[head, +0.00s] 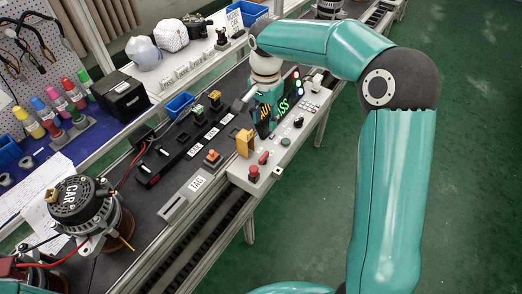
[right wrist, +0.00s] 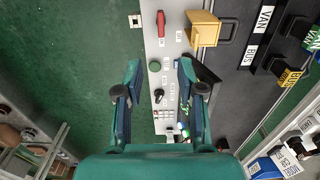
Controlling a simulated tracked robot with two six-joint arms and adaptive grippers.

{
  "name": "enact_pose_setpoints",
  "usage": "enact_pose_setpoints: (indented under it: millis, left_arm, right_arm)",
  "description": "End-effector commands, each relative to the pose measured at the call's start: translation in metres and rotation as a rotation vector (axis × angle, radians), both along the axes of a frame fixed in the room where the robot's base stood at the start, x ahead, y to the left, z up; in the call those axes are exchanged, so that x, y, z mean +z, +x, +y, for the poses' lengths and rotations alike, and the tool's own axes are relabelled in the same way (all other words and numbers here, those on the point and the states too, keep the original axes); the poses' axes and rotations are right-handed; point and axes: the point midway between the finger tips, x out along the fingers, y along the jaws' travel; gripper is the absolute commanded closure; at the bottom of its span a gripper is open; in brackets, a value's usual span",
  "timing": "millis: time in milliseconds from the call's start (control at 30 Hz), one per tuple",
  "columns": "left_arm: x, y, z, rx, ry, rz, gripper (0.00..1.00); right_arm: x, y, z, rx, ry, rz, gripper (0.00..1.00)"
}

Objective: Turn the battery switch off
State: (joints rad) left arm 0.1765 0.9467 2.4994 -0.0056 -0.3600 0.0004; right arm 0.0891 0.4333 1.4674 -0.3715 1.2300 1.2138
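A control panel (head: 280,152) carries a red lever (head: 264,157), a green button (head: 286,142) and a black knob (head: 298,122). In the right wrist view the red lever (right wrist: 160,24) is at the top, with the green button (right wrist: 154,66) and black knob (right wrist: 158,96) below it. I cannot read which control is labelled as the battery switch. My right gripper (head: 266,128) is over the panel. In the right wrist view its fingers (right wrist: 160,92) are spread wide with nothing between them, and the black knob shows in the gap. My left gripper is out of view.
A dark bench with labelled modules (head: 196,150) lies to the left. The green floor to the right is clear.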

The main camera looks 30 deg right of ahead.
Motion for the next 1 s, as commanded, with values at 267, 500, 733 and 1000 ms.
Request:
enact_pose_setpoints:
  millis: [267, 500, 733, 1000]
  left_arm:
    - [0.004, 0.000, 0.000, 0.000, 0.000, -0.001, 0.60]
    - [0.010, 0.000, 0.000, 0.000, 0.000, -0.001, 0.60]
    - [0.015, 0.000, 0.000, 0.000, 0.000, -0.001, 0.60]
    - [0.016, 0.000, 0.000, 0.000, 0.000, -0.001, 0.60]
  right_arm:
    - [-0.054, 0.000, 0.001, 0.002, 0.001, 0.008, 0.61]
    - [-0.106, 0.000, 0.002, 0.003, 0.002, 0.006, 0.61]
    - [-0.141, 0.001, 0.001, 0.003, 0.000, 0.004, 0.61]
    - [-0.155, 0.001, 0.002, 0.003, 0.001, 0.002, 0.61]
